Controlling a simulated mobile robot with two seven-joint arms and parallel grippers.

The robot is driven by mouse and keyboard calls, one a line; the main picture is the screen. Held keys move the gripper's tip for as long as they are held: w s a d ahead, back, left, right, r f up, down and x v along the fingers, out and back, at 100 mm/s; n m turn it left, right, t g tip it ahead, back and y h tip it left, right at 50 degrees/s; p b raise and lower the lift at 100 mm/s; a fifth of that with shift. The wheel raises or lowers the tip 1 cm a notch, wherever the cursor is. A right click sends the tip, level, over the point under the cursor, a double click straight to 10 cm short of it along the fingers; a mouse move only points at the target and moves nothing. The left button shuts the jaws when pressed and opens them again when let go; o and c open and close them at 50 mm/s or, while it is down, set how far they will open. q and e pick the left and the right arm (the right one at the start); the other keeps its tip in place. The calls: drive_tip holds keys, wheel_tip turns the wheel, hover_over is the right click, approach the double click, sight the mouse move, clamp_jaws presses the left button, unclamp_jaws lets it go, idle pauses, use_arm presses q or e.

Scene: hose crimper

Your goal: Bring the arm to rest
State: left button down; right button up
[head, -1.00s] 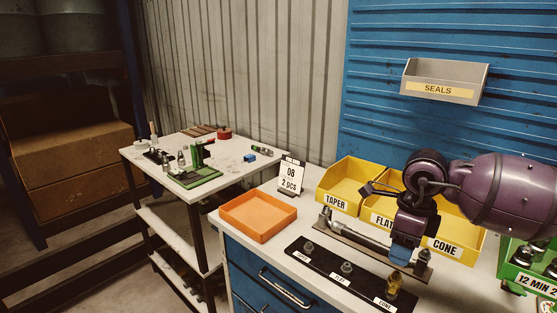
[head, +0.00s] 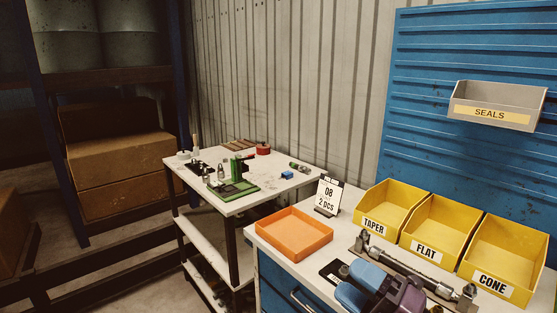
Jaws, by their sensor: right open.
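My right gripper (head: 358,285) shows at the bottom of the head view, with its two blue fingers apart and nothing seen between them. It is above the front part of the workbench (head: 342,245), in front of the hose (head: 405,258) on its holder. The gripper and my purple wrist hide most of the black labelled strip (head: 333,271) and its fittings. My left gripper is not in view.
Yellow bins TAPER (head: 385,208), FLAT (head: 437,228) and CONE (head: 503,257) stand behind the hose. An empty orange tray (head: 294,233) and a card (head: 328,196) are to the left. A side table (head: 250,200) holds tools. A grey SEALS bin (head: 495,105) hangs on the blue panel.

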drive_tip(key=s+d+f+m+t+h, duration=0.25)
drive_tip(key=d+f+m+h, duration=1)
drive_tip(key=m+h, duration=0.7)
drive_tip(key=s+d+f+m+g+y, duration=0.1)
drive_tip(key=s+f+m+g, duration=0.4)
drive_tip(key=s, duration=0.6)
drive_tip(key=s+d+f+m+g+y, duration=0.15)
drive_tip(key=s+f+m+g, duration=0.25)
drive_tip(key=s+f+g, duration=0.5)
drive_tip(key=w+f+t, duration=0.6)
drive_tip(key=f+t, duration=0.2)
drive_tip(key=t, duration=0.1)
drive_tip(key=shift+n, duration=0.45)
drive_tip(key=shift+d+t, duration=0.1)
drive_tip(key=shift+t, duration=0.15)
